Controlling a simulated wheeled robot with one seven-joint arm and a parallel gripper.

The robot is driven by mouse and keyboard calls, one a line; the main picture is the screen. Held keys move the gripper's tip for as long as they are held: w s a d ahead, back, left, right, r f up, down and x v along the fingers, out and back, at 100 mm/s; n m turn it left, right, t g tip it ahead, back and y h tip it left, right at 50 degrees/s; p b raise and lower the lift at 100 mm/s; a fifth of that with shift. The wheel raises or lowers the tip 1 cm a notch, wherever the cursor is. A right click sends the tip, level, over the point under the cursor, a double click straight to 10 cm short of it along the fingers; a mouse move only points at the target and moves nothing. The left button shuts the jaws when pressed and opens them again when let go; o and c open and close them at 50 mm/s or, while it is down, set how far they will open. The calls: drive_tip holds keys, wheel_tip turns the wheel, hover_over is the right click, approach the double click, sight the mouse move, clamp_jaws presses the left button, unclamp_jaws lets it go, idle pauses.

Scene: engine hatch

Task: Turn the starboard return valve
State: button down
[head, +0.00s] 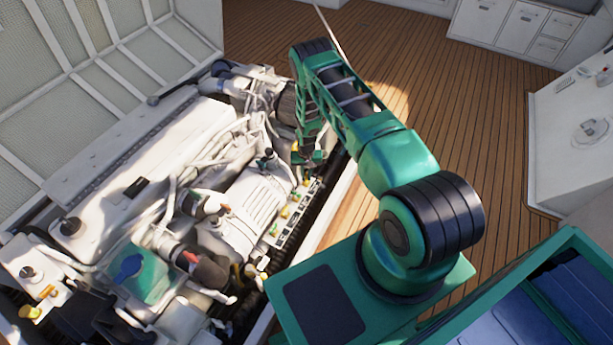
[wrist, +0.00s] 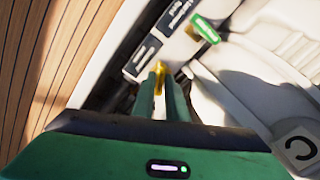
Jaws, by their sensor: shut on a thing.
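My gripper (wrist: 161,88) is shut on a narrow yellow valve handle (wrist: 159,70), whose tip shows between the two green fingers in the wrist view. A green valve handle (wrist: 206,29) stands apart from it, up and to the right. A label plate (wrist: 142,56) lies just left of the yellow handle; its text is too blurred to read, so I cannot tell which valve is named starboard return. In the head view my gripper (head: 312,157) is low at the right side of the engine, at the far end of a row of small valves (head: 285,212). The held handle is hidden there.
The white engine (head: 250,205) with its hoses lies close beside the gripper. A pale hatch edge (head: 320,225) runs along its right side, with wooden deck (head: 480,110) beyond. A raised hatch lid (head: 80,70) stands at the left. A plate marked C (wrist: 298,146) shows in the wrist view.

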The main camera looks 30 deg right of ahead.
sight(306, 176)
drive_tip(key=n, duration=0.6)
drive_tip(key=shift+w+a+r, duration=0.1)
drive_tip(key=shift+w, duration=0.15)
drive_tip(key=n, duration=0.5)
drive_tip(key=shift+w+n, duration=0.1)
drive_tip(key=shift+n, duration=0.4)
drive_tip(key=c, duration=1.8)
unclamp_jaws()
drive_tip(key=shift+o, duration=0.2)
drive_tip(key=shift+s, duration=0.2)
wheel_tip(306, 176, up, 11)
drive_tip(key=shift+f, duration=0.2)
